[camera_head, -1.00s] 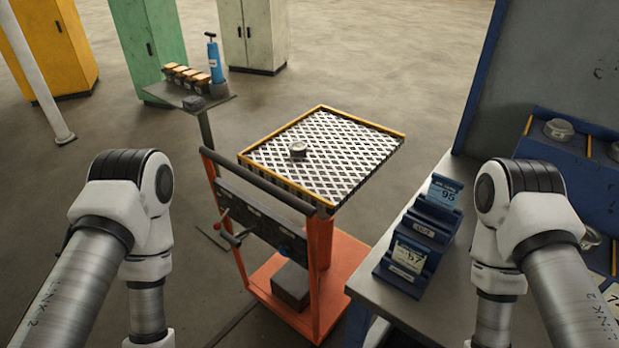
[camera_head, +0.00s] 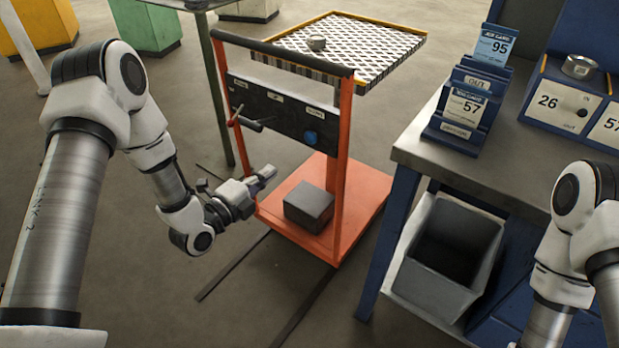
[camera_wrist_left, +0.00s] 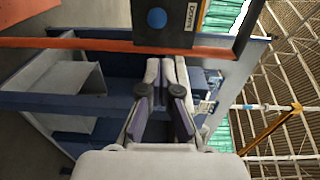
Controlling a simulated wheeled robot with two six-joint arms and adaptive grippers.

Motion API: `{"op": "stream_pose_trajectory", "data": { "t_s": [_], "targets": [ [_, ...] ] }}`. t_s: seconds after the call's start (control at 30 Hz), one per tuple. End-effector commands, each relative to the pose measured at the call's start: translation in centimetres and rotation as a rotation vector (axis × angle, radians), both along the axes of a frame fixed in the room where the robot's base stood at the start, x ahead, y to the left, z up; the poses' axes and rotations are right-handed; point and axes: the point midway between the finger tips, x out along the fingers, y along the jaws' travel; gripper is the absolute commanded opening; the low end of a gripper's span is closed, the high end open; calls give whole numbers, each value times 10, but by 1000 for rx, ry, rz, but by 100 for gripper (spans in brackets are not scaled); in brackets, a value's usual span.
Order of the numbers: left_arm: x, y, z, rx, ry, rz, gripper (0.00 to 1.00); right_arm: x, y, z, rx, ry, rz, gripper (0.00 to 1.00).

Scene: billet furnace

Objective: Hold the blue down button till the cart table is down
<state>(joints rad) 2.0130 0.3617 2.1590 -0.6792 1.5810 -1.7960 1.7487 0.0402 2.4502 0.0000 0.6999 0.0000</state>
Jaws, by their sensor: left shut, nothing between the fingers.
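The orange cart (camera_head: 343,175) stands ahead with its patterned cart table (camera_head: 365,50) raised near the top of its posts. The blue down button (camera_head: 310,137) is on the right part of the dark control panel (camera_head: 268,107). The button also shows in the left wrist view (camera_wrist_left: 157,18), beside a label reading DOWN. My left gripper (camera_head: 270,172) is shut and empty, left of and below the button and apart from it. Its closed fingers show in the left wrist view (camera_wrist_left: 166,65). My right gripper is out of view; only part of my right arm shows.
A round metal piece (camera_head: 316,43) sits on the cart table. A red-handled lever (camera_head: 240,117) sticks out from the panel's left side. A grey block (camera_head: 309,206) lies on the cart base. A workbench with card holders (camera_head: 465,105) and a grey bin (camera_head: 445,255) stand to the right.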

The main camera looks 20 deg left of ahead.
Motion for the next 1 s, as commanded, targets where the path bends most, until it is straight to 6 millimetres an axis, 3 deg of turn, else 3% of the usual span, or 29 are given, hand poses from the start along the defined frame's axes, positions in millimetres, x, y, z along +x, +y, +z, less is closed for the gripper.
{"op": "stream_pose_trajectory", "data": {
  "t_s": [0.03,0.1,0.57,0.77,1.0],
  "targets": [
    [3,4,-14,-5,-13,9,0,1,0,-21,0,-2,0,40],
    [4,6,-14,-8,-23,16,0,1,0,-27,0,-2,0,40],
    [8,5,-10,-7,-26,15,0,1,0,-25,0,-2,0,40],
    [33,-5,-10,-5,-28,12,0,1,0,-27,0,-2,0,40],
    [83,-23,-10,-5,-29,13,0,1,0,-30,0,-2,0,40]
  ]
}}
